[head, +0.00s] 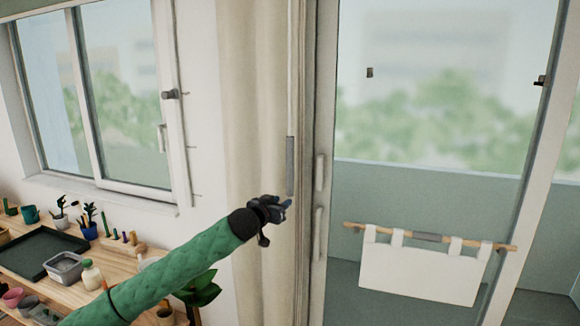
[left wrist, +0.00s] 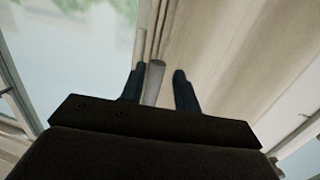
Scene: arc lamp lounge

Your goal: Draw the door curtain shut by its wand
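The cream door curtain (head: 250,100) hangs gathered at the left side of the glass door (head: 430,120). Its thin pale wand hangs along the curtain's right edge and ends in a grey grip (head: 290,165). My left gripper (head: 286,204) is at the grip's lower end, in front of the curtain. In the left wrist view my left gripper (left wrist: 158,88) has its two dark fingers apart. The grey wand grip (left wrist: 153,82) shows between them, nearer the left finger, with a gap to the right finger. I cannot tell whether it touches either finger. My right gripper is not in view.
A wooden shelf (head: 120,262) with a dark tray (head: 40,252), pots and small items stands at lower left under a window (head: 110,90). A wooden bar (head: 470,242) with white cloth (head: 420,272) hangs across the door's lower part. Door handles (head: 319,172) sit right of the wand.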

